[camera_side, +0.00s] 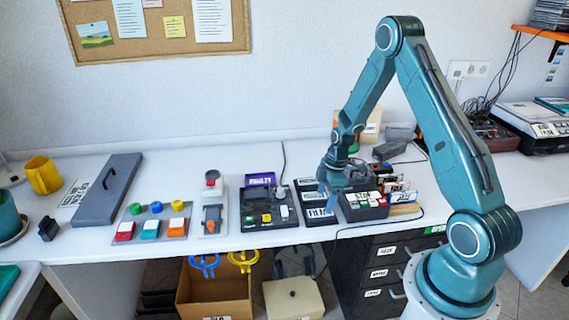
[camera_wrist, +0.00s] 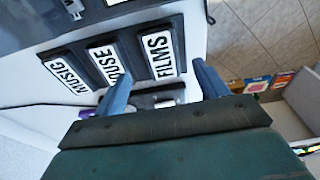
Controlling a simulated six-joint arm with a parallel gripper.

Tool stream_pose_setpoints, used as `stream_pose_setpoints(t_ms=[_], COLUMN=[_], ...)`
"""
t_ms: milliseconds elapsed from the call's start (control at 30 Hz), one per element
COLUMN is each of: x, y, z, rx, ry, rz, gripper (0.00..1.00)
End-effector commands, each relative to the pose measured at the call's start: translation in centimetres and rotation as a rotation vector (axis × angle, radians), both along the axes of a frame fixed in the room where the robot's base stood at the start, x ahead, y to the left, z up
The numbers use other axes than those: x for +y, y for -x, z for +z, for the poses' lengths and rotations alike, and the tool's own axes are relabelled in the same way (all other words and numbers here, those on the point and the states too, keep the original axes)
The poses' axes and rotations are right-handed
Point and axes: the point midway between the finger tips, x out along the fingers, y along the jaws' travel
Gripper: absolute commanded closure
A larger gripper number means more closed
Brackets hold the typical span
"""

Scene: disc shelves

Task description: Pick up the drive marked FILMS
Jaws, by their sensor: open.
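The FILMS drive (camera_wrist: 172,30) is a dark slab with a white label reading FILMS. In the wrist view it lies just beyond my open gripper (camera_wrist: 160,82), at the end of a row of drives. In the side view the FILMS label (camera_side: 318,212) shows at the front of that row, with my gripper (camera_side: 334,196) low over its right part. Nothing is clearly held. A dark piece with a white label (camera_wrist: 165,96) shows between the fingers, partly hidden by the wrist.
Dark boxes with switches (camera_side: 268,210) and labelled items (camera_side: 364,202) flank the row. The table's front edge is close.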

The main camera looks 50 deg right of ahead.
Motion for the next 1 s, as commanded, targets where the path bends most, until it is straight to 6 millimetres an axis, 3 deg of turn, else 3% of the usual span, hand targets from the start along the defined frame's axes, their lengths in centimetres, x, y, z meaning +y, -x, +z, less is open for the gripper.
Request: stream_pose_setpoints(t_ms=[333, 700, 1000], x=[0.2, 0.8, 0.9], y=[-0.1, -0.4, -0.6], z=[-0.6, -4.2, -5.2], rx=[0.001, 0.002, -0.001], ry=[-0.001, -0.001, 0.001], rz=[0.0, 0.0, 0.001], gripper=[0.27, 0.27, 0.27])
